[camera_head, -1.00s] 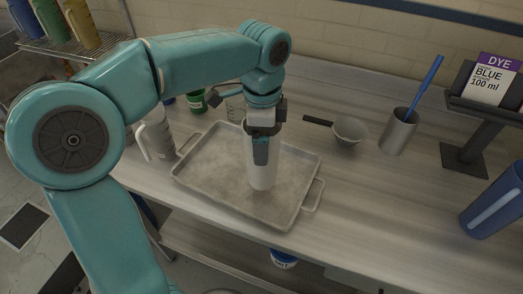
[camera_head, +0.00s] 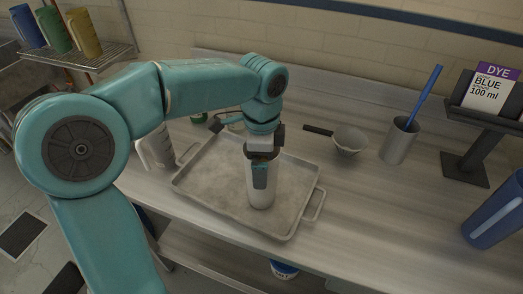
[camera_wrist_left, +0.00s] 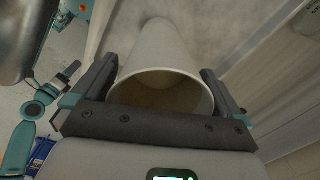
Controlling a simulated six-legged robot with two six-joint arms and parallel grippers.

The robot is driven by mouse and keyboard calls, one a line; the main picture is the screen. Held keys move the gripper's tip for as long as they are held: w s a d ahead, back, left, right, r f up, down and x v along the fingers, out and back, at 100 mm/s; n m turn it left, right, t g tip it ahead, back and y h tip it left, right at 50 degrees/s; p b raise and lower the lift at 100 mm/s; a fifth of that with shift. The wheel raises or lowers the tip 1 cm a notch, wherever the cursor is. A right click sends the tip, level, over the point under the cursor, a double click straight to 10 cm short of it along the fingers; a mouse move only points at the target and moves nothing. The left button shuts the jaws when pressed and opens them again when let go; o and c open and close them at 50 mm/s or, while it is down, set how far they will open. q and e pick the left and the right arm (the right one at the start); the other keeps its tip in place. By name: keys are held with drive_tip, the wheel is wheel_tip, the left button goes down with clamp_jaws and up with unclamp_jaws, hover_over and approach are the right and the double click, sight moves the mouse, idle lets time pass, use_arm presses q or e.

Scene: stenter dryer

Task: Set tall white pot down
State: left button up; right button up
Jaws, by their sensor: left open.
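The tall white pot (camera_head: 262,192) stands upright in the metal tray (camera_head: 207,171), near the tray's front right part. My left gripper (camera_head: 261,172) comes down on it from above, with its fingers on either side of the pot's upper part. In the left wrist view the open mouth of the pot (camera_wrist_left: 165,92) lies between the two fingers (camera_wrist_left: 160,90), with a small gap visible at the sides. The jaws are open around the pot. The pot's base is partly hard to see from the head view, but it appears to rest on the tray floor. My right gripper is out of view.
A strainer with a dark handle (camera_head: 349,140) and a grey cup with a blue stick (camera_head: 398,143) stand right of the tray. A white jug (camera_head: 157,148) is at its left. A dye sign stand (camera_head: 475,150) and blue jug (camera_head: 496,212) are at far right.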

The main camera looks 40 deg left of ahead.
use_arm(q)
wheel_tip(320, 180, up, 12)
drive_tip(key=p, duration=0.1)
drive_tip(key=shift+s, duration=0.1)
idle(0.7)
